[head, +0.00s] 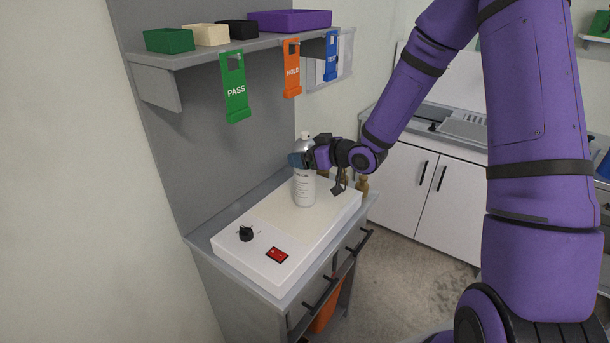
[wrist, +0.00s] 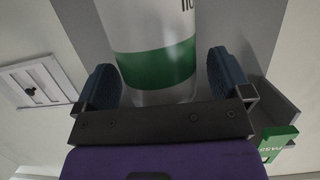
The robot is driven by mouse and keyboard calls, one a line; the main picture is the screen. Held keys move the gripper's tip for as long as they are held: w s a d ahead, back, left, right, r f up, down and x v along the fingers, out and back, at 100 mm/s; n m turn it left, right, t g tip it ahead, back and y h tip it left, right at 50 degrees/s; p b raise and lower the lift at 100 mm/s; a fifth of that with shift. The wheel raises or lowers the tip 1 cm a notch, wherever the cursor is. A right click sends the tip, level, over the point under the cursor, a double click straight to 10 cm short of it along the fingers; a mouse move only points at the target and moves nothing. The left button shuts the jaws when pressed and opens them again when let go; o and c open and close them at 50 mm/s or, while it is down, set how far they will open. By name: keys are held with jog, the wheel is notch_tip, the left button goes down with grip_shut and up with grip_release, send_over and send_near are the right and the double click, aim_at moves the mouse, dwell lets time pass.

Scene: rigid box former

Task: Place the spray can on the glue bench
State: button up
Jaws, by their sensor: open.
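The spray can (head: 304,188) is white with a pale cap and stands upright on the white-topped glue bench (head: 275,225), toward its far end. In the wrist view the can (wrist: 158,68) shows a green band and lies between the two blue finger pads. My gripper (head: 303,160) is at the can's upper part, reaching in from the right. In the wrist view my gripper (wrist: 165,85) is open, with a finger on each side of the can and gaps showing beside it. The can's far side is hidden.
A black knob (head: 246,233) and a red switch (head: 277,255) sit at the bench top's near end. Above is a shelf (head: 205,55) with small bins and hanging PASS (head: 236,92), HOLD and blue tags. Small wooden pieces (head: 362,186) stand behind the bench.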

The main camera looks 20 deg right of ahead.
jog(key=shift+w+a+f, duration=0.1)
jog(key=shift+w+a, duration=0.15)
jog(key=shift+w, duration=0.05)
jog(key=c, duration=1.7)
